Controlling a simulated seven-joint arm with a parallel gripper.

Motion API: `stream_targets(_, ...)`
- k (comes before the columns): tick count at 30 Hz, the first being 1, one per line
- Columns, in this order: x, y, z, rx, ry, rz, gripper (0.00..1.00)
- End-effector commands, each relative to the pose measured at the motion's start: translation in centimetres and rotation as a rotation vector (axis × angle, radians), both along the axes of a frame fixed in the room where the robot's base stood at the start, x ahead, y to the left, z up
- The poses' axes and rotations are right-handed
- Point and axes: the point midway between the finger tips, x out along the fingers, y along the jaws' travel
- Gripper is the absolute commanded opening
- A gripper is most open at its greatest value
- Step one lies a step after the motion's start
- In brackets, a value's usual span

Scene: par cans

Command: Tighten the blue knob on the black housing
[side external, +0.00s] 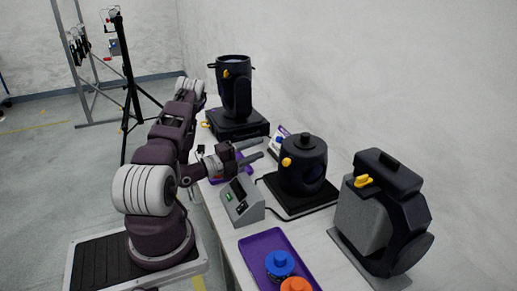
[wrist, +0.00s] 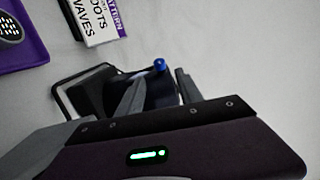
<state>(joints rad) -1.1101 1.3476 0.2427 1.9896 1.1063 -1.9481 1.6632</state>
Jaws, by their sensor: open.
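In the wrist view a small blue knob (wrist: 159,64) sticks out from a dark housing (wrist: 154,92). The housing shows partly between and behind the fingers of my gripper (wrist: 156,80). The fingers are apart with nothing held, and the knob lies in line with the gap, just past the tips; whether they touch it I cannot tell. In the side view my gripper (side external: 257,148) points right, toward the middle black housing (side external: 304,173) on its black base. That housing has a yellow knob (side external: 286,162) on its near side. I cannot make out its blue knob there.
A grey control box (side external: 241,203) stands just in front of my gripper. Black housings stand behind (side external: 237,95) and at right (side external: 407,218). A purple tray (side external: 262,243) holds a blue piece (side external: 280,262) and an orange piece (side external: 296,285). A printed box (wrist: 100,20) shows in the wrist view.

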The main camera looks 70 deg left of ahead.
Motion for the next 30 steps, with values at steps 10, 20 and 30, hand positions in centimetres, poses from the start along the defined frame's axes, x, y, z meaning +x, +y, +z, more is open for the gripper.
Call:
stream_targets(10, 0.0, 0.0, 11.9, 0.01, -0.005, 0.001, 0.43)
stream_targets(20, 3.7, 10.0, 8.1, 0.238, 0.401, 0.223, 0.43)
stream_targets(30, 4.3, 23.5, 7.2, 0.214, 1.041, 0.7, 0.43)
